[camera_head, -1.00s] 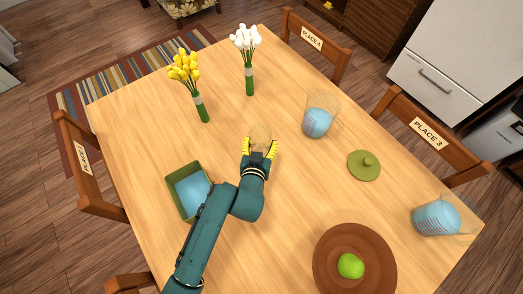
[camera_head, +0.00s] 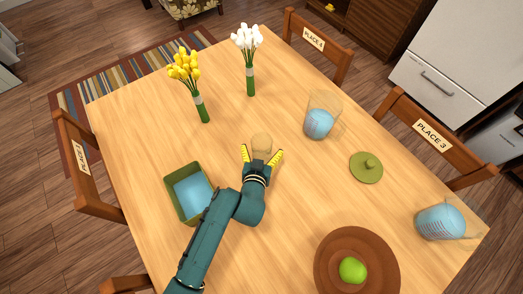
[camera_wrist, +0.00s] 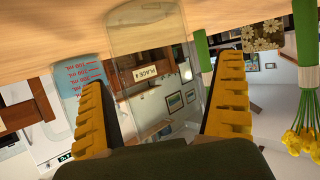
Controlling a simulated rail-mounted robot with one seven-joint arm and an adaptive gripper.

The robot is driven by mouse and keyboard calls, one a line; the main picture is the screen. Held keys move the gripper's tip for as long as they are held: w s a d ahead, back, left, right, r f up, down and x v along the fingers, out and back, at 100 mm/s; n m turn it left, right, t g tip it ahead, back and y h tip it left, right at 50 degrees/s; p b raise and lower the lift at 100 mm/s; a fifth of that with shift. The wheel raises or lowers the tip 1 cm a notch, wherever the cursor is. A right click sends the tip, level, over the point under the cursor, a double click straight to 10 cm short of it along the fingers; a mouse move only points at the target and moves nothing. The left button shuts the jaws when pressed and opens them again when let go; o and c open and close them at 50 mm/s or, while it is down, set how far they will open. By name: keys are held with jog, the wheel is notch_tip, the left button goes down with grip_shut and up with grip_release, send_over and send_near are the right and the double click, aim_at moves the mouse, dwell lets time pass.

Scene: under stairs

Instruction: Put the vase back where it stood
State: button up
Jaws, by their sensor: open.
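The clear, empty glass vase (camera_head: 261,142) stands upright on the wooden table, just beyond my gripper (camera_head: 261,155). The wrist view is upside down and shows the vase (camera_wrist: 145,60) base-up against the tabletop, between and beyond the fingers. My gripper (camera_wrist: 165,110) is open, with its yellow ribbed fingers spread apart and a gap visible on each side of the vase. The lower part of the vase is hidden by the gripper in the head view.
Yellow flowers (camera_head: 202,106) and white flowers (camera_head: 250,84) stand behind. A green box (camera_head: 171,187) is left; a brown plate (camera_head: 331,279) is in front. Table (camera_head: 300,195) between is clear.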

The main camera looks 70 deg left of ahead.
jog(key=shift+r, duration=0.35)
jog(key=p+v, duration=0.3)
jog(key=v, duration=0.9)
jog(key=shift+w, duration=0.1)
jog(key=w+d+r+m+t+h, duration=0.2)
jog(key=w+d+r+t, duration=0.35)
jog(key=w+r, duration=0.6)
jog(key=w+d+r+m+t+h, duration=0.1)
jog(key=w+d+r+m+t, duration=0.25)
jog(key=w+d+r, duration=0.75)
jog(key=s+d+r+m+t+h, duration=0.3)
jog(key=d+r+h, duration=0.2)
jog(key=d+r, duration=0.3)
jog(key=s+d+r+m+t+h, duration=0.2)
jog(key=d+r, duration=0.6)
jog(key=r, duration=0.8)
jog(key=m+t+h, duration=0.2)
jog(key=h, duration=0.1)
jog(key=shift+s, duration=0.4)
